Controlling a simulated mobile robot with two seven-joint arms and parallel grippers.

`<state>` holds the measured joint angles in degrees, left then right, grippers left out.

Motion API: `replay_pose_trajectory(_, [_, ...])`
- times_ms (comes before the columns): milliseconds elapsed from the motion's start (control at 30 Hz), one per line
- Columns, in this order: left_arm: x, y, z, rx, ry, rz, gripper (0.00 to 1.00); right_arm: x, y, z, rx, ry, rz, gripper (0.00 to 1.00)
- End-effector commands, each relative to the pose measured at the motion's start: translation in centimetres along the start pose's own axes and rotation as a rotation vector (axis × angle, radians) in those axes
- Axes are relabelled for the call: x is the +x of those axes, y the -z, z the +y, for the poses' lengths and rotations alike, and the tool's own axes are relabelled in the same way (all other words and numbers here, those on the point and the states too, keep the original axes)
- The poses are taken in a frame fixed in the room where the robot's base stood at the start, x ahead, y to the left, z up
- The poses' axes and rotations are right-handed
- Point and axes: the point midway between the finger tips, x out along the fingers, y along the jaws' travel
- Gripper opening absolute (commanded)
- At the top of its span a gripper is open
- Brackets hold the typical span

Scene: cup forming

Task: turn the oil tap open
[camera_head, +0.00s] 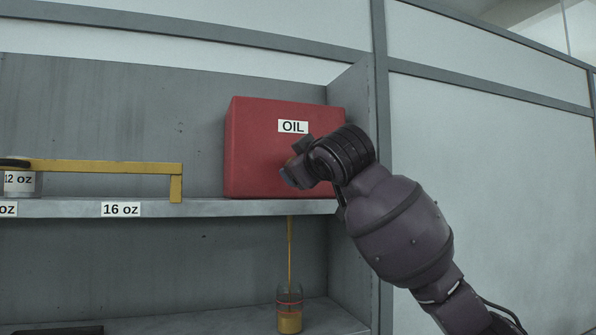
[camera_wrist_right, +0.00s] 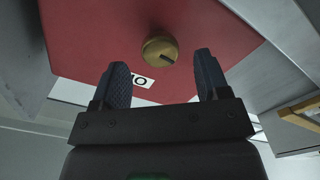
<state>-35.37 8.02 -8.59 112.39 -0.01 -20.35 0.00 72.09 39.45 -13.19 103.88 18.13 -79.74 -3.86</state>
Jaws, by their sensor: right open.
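The red oil box (camera_head: 258,150) with an OIL label stands on the upper shelf. Its round brass tap knob (camera_wrist_right: 160,48) has a dark slanted mark and shows in the right wrist view; my right gripper hides it in the head view. My right gripper (camera_head: 298,168) is at the box's front. In the wrist view its open fingers (camera_wrist_right: 162,78) are apart, with the knob between and just beyond the tips, not gripped. A thin yellow oil stream (camera_head: 290,250) falls below the shelf into a glass (camera_head: 289,300), which holds some oil. My left gripper is out of view.
A yellow bracket (camera_head: 110,167) stands on the upper shelf (camera_head: 210,208) to the left, beside a cup labelled 12 oz (camera_head: 22,182). A side panel (camera_head: 352,110) is close to the box's right. A dark object (camera_head: 55,330) lies at the lower left.

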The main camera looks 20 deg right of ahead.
Motion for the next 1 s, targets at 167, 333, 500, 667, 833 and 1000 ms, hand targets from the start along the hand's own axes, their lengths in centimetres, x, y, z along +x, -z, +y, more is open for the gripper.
replay_pose_trajectory(167, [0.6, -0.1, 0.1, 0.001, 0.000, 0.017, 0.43, -3.5, -0.1, -0.1, 0.000, -0.001, 0.004, 0.69])
replay_pose_trajectory(333, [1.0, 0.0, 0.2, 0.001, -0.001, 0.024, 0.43, -5.9, -0.1, -0.1, 0.000, 0.000, 0.002, 0.69])
replay_pose_trajectory(500, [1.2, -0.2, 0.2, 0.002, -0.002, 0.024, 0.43, -7.1, -0.1, -0.1, -0.001, 0.000, 0.000, 0.69])
replay_pose_trajectory(667, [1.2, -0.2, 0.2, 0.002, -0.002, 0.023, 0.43, -7.4, 0.0, 0.0, -0.001, 0.001, 0.001, 0.69])
replay_pose_trajectory(833, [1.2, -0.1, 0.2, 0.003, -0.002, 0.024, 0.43, -7.4, 0.0, 0.0, 0.000, 0.001, 0.000, 0.69])
replay_pose_trajectory(1000, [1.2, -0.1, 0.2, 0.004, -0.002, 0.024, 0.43, -7.4, 0.0, 0.0, 0.000, 0.001, 0.000, 0.69])
